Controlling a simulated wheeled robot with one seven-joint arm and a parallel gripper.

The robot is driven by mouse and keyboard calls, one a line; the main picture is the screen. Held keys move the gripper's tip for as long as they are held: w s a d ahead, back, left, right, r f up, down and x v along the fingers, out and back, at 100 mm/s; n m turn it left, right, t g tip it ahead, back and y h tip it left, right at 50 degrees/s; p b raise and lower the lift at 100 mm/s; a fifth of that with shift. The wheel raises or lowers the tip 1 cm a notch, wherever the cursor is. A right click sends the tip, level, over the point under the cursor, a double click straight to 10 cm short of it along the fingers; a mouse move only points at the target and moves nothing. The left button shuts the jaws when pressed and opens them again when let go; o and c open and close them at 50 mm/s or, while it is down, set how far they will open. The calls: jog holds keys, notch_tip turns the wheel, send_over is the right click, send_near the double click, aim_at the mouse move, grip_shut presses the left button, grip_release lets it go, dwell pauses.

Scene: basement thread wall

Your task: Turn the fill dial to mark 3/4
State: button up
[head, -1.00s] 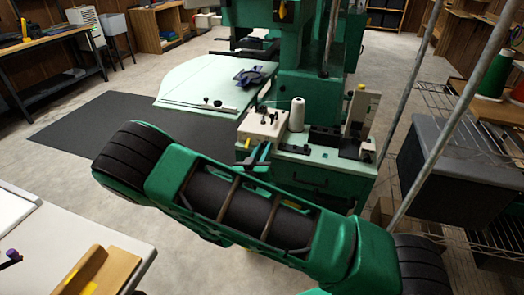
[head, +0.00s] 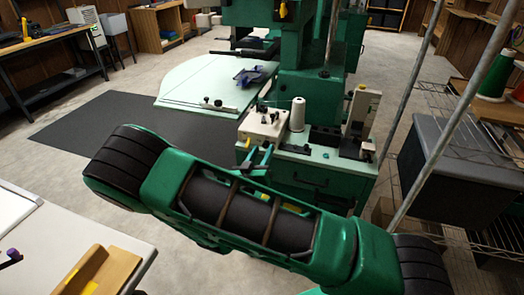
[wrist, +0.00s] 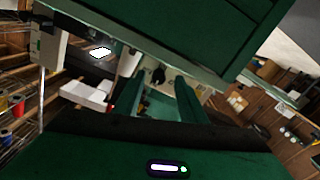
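A cream box (head: 262,126) with small dark knobs stands on the front left corner of the green machine's pale ledge. Which knob is the fill dial, and its marks, are too small to read. My gripper (head: 258,158) is just in front of the box, its two green fingers apart. In the wrist view my gripper (wrist: 158,98) is open and empty. A dark knob (wrist: 158,75) shows beyond the fingertips, roughly between them, with a gap that I cannot judge.
A white thread cone (head: 297,114) stands right of the box, with a grey upright device (head: 361,112) farther right. A blue-purple item (head: 249,76) lies on the pale table behind. Metal poles and a wire rack with a dark bin (head: 455,160) stand at the right.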

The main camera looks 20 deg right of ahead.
jog(key=v, duration=0.8)
jog(key=shift+s+a, duration=0.2)
jog(key=shift+a, duration=0.05)
jog(key=s+d+r+m+g, duration=0.1)
jog(key=s+d+m+g, duration=0.1)
jog(key=s+d+g, duration=0.45)
jog(key=s+d+r+m+g, duration=0.1)
jog(key=d+r+m+g, duration=0.15)
jog(key=d, duration=0.65)
jog(key=s+d+r+m+g, duration=0.1)
jog(key=s+d+m+g, duration=0.1)
jog(key=s+d+g, duration=0.35)
jog(key=s+d+r+n+y, duration=0.1)
jog(key=s+r+y, duration=0.4)
jog(key=s, duration=0.4)
jog(key=s+d+r+n+y, duration=0.1)
jog(key=s+r+n+y, duration=0.1)
jog(key=s+r+y, duration=0.3)
jog(key=s, duration=0.4)
jog(key=shift+d+r+y, duration=0.15)
jog(key=shift+r+y, duration=0.1)
jog(key=shift+y, duration=0.15)
jog(key=shift+s+n, duration=0.1)
jog(key=shift+n, duration=0.15)
